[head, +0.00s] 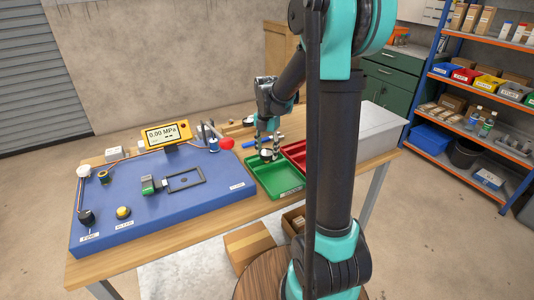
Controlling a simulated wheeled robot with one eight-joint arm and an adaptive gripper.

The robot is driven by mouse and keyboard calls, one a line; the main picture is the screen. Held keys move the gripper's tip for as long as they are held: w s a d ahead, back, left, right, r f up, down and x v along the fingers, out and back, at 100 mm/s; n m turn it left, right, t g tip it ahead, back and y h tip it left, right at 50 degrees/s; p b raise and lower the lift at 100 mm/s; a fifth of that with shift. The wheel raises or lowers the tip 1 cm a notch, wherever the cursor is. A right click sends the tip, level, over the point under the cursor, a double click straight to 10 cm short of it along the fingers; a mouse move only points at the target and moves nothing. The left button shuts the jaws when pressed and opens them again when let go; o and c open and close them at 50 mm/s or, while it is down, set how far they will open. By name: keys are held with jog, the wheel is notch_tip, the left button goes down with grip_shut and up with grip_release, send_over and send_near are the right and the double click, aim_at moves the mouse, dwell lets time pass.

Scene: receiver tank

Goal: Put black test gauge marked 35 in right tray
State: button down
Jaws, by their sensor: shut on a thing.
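My gripper (266,145) points down over the green tray (262,186) and is shut on a small round gauge (267,155) with a dark rim and pale face. The marking on the gauge is too small to read. The gauge is at the far part of the green tray; I cannot tell whether it touches the tray floor. The red tray (292,147) lies to the right of the green one, partly hidden behind my arm. A pale label is on the green tray's near rim.
A blue test panel (150,222) with a yellow display (167,133) reading 0,00 MPa fills the table's left side. A red ball-ended lever (227,143) stands near the green tray. Another round gauge (249,121) lies behind. A grey box (378,128) is at right.

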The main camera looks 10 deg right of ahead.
aim_at(267, 152)
jog(key=shift+f, duration=0.6)
jog(key=c, duration=0.7)
grip_release()
jog(key=shift+f, duration=0.1)
notch_tip(267, 152, up, 12)
jog(key=shift+r, duration=0.15)
